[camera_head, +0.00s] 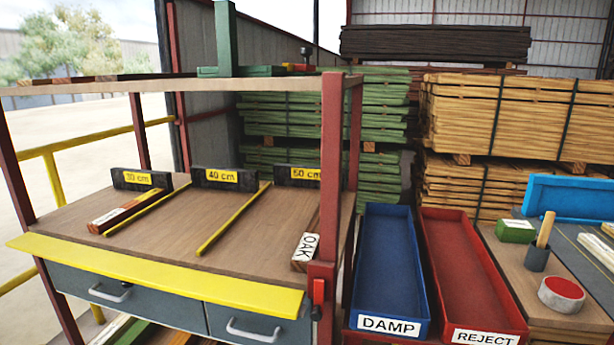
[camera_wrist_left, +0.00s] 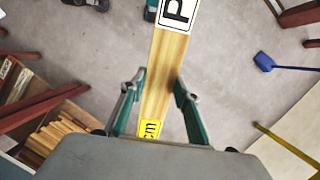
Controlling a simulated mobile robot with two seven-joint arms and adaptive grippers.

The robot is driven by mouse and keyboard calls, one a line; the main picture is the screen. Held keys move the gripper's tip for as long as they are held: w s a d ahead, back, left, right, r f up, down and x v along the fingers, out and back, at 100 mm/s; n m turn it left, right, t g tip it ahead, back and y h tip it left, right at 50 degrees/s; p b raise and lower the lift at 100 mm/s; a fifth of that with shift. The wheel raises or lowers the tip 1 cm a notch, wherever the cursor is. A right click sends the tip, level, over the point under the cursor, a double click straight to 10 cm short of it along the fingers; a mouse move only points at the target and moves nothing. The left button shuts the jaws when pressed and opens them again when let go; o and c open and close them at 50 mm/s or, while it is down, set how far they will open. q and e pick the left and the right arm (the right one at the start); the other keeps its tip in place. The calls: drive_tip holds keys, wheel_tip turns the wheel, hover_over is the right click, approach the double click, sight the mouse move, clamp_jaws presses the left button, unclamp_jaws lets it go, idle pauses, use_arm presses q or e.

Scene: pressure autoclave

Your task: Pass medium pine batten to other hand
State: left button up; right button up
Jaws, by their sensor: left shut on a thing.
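The pine batten (camera_wrist_left: 169,52) is a pale wooden strip in the left wrist view. It bears a white label (camera_wrist_left: 178,10) starting with "P" at its far end and a yellow label (camera_wrist_left: 150,129) ending in "cm" nearer the wrist. My left gripper (camera_wrist_left: 160,86) is shut on the batten, with one teal finger along each side. The batten points away from the wrist above grey floor, and its near end is hidden by the gripper body. Neither gripper shows in the head view, and my right gripper is in neither view.
A rack shelf (camera_head: 190,222) has slots marked 30 cm, 40 cm and 50 or 60 cm. A batten marked OAK (camera_head: 304,250) lies at its right. Beside it stand a blue DAMP tray (camera_head: 387,210) and a red REJECT tray (camera_head: 455,215). Timber stacks (camera_head: 510,115) fill the back.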

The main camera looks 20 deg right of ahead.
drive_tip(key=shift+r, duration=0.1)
use_arm(q)
drive_tip(key=shift+w+r, duration=0.15)
drive_tip(key=shift+r, duration=0.3)
drive_tip(key=p+v, duration=0.2)
drive_tip(key=v, duration=0.3)
drive_tip(key=shift+a+p, duration=0.1)
drive_tip(key=shift+p, duration=0.3)
drive_tip(key=s+p+v, duration=0.2)
drive_tip(key=p+v, duration=0.7)
drive_tip(key=v, duration=0.8)
drive_tip(key=shift+s+r, duration=0.4)
drive_tip(key=shift+s, duration=0.05)
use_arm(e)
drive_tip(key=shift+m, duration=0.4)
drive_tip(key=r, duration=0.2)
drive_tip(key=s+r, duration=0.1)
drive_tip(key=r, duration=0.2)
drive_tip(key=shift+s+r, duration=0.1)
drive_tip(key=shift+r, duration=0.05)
